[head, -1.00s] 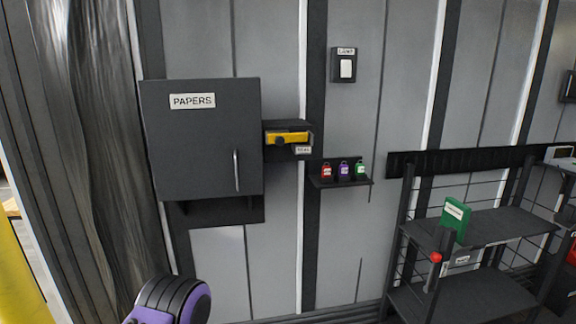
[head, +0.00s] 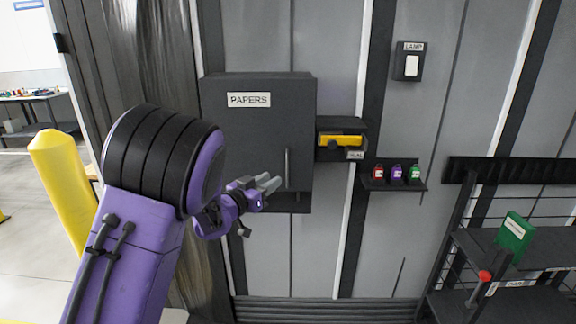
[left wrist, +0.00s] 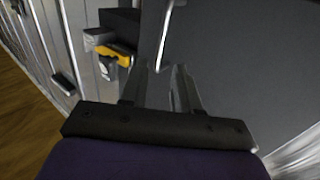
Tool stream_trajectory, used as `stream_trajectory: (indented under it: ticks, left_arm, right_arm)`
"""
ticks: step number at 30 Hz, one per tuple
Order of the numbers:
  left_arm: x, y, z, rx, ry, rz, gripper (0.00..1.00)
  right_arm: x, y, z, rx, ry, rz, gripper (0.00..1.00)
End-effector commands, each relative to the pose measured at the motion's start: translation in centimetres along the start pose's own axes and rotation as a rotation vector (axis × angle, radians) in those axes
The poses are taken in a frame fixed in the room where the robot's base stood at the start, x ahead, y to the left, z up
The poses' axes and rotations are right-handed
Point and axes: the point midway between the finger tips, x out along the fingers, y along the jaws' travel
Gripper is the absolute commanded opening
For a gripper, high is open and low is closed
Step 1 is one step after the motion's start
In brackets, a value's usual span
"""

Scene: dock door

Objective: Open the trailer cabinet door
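The dark grey cabinet labelled PAPERS (head: 258,130) hangs on the wall, and its door looks shut. Its upright bar handle (head: 287,168) is near the door's right edge. My left gripper (head: 270,184) is in front of the lower part of the door, just left of the handle in the head view. In the left wrist view the two fingers (left wrist: 160,75) are apart and empty. The handle (left wrist: 164,38) runs down toward the gap between them; I cannot tell whether its end lies between the tips. My right gripper is not in view.
A shelf box with a yellow item (head: 340,140) is right of the cabinet. A small ledge (head: 392,187) holds red, purple and green padlock-like items. A lamp switch (head: 410,62) is higher up. A rack (head: 500,240) stands right, a yellow post (head: 62,185) left.

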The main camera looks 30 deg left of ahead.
Motion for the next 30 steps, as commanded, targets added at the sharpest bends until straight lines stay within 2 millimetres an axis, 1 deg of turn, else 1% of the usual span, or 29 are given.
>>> stream_trajectory:
  ticks: [1, 6, 9, 12, 16, 23, 24, 26, 30]
  left_arm:
    - [1.0, 0.1, -0.1, -0.001, -0.003, 0.002, 0.31]
    - [4.9, 0.0, -0.1, -0.001, -0.004, 0.001, 0.31]
    - [6.9, 0.1, 0.0, -0.003, -0.004, 0.0, 0.31]
    - [8.2, 0.0, 0.1, -0.002, -0.004, 0.0, 0.31]
    - [9.1, 0.0, 0.2, -0.004, -0.003, -0.002, 0.31]
    - [9.2, 0.1, 0.3, -0.004, -0.003, -0.001, 0.31]
    - [9.2, 0.1, 0.3, -0.004, -0.003, -0.002, 0.18]
    - [9.2, 0.1, 0.3, -0.004, -0.003, -0.001, 0.0]
    - [9.2, 0.1, 0.3, -0.004, -0.003, -0.001, 0.0]
  right_arm:
    - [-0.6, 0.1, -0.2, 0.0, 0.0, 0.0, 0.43]
    - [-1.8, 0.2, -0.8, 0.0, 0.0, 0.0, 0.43]
    - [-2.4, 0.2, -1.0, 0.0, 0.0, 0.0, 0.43]
    - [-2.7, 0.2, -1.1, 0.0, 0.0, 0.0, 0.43]
    - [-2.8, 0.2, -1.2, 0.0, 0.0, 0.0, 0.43]
    - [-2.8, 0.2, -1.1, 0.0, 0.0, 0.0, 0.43]
    - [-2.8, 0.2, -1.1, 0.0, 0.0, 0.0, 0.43]
    - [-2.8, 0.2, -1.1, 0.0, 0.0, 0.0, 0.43]
    - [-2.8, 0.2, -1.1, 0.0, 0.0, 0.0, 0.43]
